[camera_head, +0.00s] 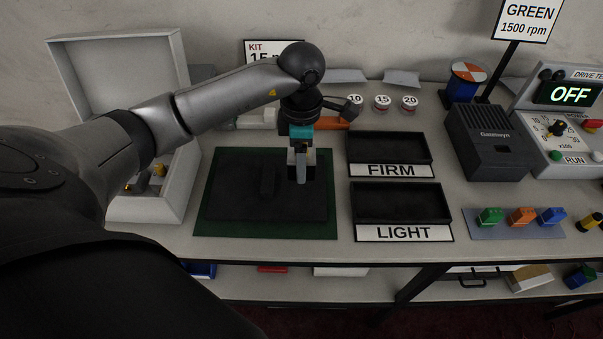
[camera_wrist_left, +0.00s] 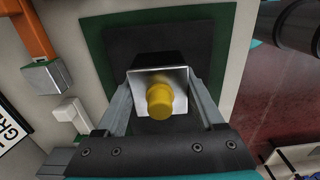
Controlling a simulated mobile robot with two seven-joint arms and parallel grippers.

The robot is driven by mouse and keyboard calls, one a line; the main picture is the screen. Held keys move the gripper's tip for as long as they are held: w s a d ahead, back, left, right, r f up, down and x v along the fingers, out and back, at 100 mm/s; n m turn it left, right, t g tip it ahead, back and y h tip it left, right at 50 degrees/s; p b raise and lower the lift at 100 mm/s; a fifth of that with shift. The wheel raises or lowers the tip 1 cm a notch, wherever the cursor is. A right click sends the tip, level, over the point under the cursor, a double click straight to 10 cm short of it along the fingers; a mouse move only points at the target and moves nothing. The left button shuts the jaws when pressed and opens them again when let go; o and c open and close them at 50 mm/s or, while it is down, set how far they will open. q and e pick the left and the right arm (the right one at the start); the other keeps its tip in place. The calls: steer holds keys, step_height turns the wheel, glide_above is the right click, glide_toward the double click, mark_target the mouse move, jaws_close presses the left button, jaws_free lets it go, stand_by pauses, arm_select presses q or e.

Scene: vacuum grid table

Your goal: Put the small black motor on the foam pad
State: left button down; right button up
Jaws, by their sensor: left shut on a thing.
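My left gripper (camera_head: 301,178) points down over the right half of the dark foam pad (camera_head: 225,205), which lies on a green mat (camera_head: 205,229). Its fingers are shut on the motor (camera_wrist_left: 147,76); the left wrist view shows a pale metal square end with a yellow cylinder (camera_wrist_left: 160,100). I cannot tell whether the motor touches the pad. A dark block-like patch (camera_head: 267,181), perhaps a shadow, is left of the gripper.
An open white case (camera_head: 150,208) with yellow-topped pieces stands left, partly behind my arm. FIRM (camera_head: 390,148) and LIGHT (camera_head: 402,203) trays stand right of the mat. A black box (camera_head: 487,145), a drive tester (camera_head: 560,125) and coloured blocks (camera_head: 521,217) are further right.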

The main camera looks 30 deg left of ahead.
arm_select(q)
steer(key=shift+w+f, duration=0.1)
steer(key=shift+f, duration=2.2)
steer(key=shift+f+b, duration=0.1)
steer(key=shift+b, duration=0.25)
steer(key=shift+c, duration=2.3)
jaws_free()
steer(key=shift+f, duration=0.2)
steer(key=o, duration=0.5)
steer(key=shift+c, duration=0.2)
steer(key=shift+r, duration=0.1)
step_height(320, 180, up, 12)
steer(key=shift+r+p, duration=0.15)
steer(key=shift+p, duration=0.5)
